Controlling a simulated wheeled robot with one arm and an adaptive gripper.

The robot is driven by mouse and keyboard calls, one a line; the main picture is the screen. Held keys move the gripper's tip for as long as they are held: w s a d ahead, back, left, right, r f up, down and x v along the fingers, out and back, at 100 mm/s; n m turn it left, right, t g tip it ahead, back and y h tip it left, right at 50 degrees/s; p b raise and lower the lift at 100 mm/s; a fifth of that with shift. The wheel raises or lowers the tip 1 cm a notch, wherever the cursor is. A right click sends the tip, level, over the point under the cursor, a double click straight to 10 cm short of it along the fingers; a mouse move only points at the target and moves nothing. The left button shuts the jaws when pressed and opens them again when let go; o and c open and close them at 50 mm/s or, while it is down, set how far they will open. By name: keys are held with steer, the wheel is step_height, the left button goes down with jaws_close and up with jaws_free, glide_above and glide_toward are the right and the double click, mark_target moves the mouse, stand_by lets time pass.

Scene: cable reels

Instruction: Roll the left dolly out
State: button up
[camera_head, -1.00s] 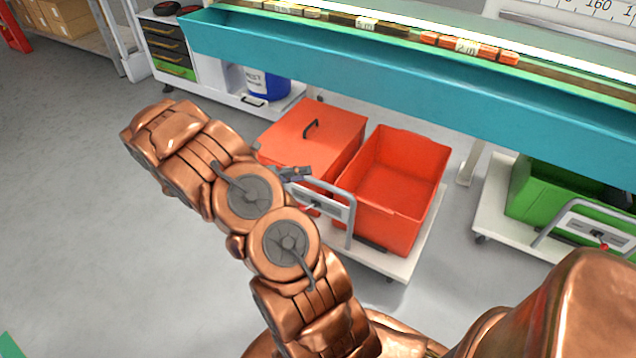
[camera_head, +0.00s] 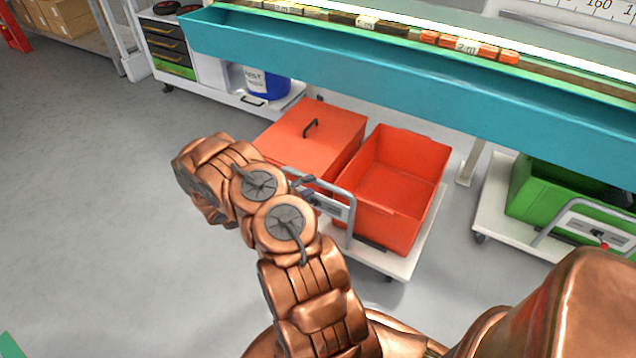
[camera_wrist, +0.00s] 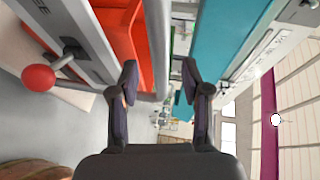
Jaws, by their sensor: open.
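The left dolly (camera_head: 408,264) is a low white platform under the bench, carrying a lidded red bin (camera_head: 325,135) and an open red bin (camera_head: 395,180). Its grey tube handle (camera_head: 351,222) with a pale panel stands at the near side. My gripper (camera_head: 306,184) is at the handle's upper left end, partly hidden by my arm. In the wrist view my gripper (camera_wrist: 160,78) has its fingers apart, and the grey handle tube (camera_wrist: 157,40) shows between them in the picture. I cannot tell whether they touch it. A red ball knob (camera_wrist: 38,78) shows at the left.
A teal bench edge (camera_head: 400,78) overhangs the dolly. A second white dolly (camera_head: 490,222) with a green bin (camera_head: 545,190) stands to the right. A drawer cart with a blue bucket (camera_head: 268,84) is at the back left. The floor at left is clear.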

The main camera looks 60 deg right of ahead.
mark_target(318, 182)
steer(key=shift+x, duration=2.15)
steer(key=shift+c, duration=0.4)
steer(key=shift+s, duration=0.1)
jaws_close()
